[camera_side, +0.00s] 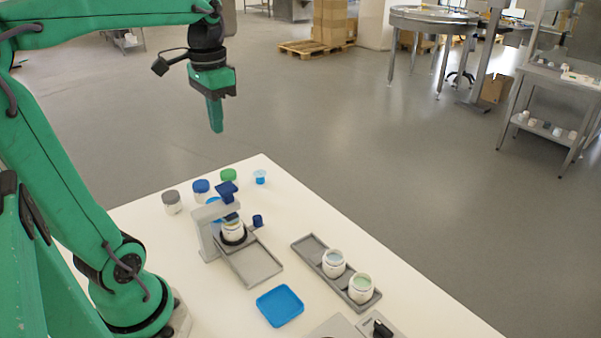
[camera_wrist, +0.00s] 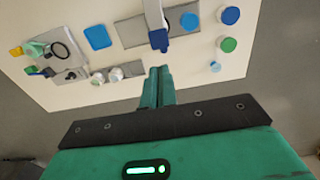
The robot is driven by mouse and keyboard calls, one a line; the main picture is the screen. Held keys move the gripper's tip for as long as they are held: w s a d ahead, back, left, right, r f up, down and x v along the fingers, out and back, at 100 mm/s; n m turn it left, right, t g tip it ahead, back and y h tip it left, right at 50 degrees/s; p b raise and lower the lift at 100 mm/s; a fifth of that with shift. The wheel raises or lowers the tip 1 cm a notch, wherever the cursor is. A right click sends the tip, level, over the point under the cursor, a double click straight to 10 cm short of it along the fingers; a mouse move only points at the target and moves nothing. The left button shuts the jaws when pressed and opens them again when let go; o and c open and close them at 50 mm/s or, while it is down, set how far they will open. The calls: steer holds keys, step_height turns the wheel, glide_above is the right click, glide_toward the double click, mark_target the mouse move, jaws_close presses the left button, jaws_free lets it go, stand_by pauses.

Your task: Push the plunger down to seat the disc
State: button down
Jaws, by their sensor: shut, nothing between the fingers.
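The plunger's blue square top (camera_side: 227,188) stands raised above a grey press stand (camera_side: 207,238) in the side view. A white jar (camera_side: 233,229) sits in the stand below it. The disc cannot be made out. My gripper (camera_side: 216,129) is shut and empty, pointing down, high above the table and well above the plunger. In the wrist view, the shut fingertips (camera_wrist: 160,72) appear just below the blue plunger top (camera_wrist: 158,40) in the picture, apart from it. The jar is not visible there.
Lidded jars, grey (camera_side: 172,201), blue (camera_side: 201,189) and green (camera_side: 228,175), stand behind the press. A light-blue piece (camera_side: 260,176) and a small dark-blue piece (camera_side: 257,220) are nearby. A blue tray (camera_side: 280,305) and a grey rack (camera_side: 309,246) with two jars lie in front.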

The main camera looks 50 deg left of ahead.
mark_target(225, 186)
step_height(225, 186, down, 13)
steer(key=shift+f, duration=0.15)
stand_by(0.5)
steer(key=shift+f, duration=1)
steer(key=shift+s, duration=0.1)
step_height(225, 186, up, 14)
steer(key=shift+r, duration=0.25)
stand_by(0.4)
stand_by(0.6)
steer(key=s+d+f+t, duration=0.1)
steer(key=d+f+t, duration=0.1)
steer(key=d, duration=0.4)
steer(key=s+d+f+t, duration=0.2)
steer(key=d+f+t, duration=0.1)
steer(key=d, duration=0.2)
steer(key=shift+s+d+f+t, duration=0.15)
steer(key=shift+s+d+t, duration=0.1)
steer(key=shift+d+t, duration=0.1)
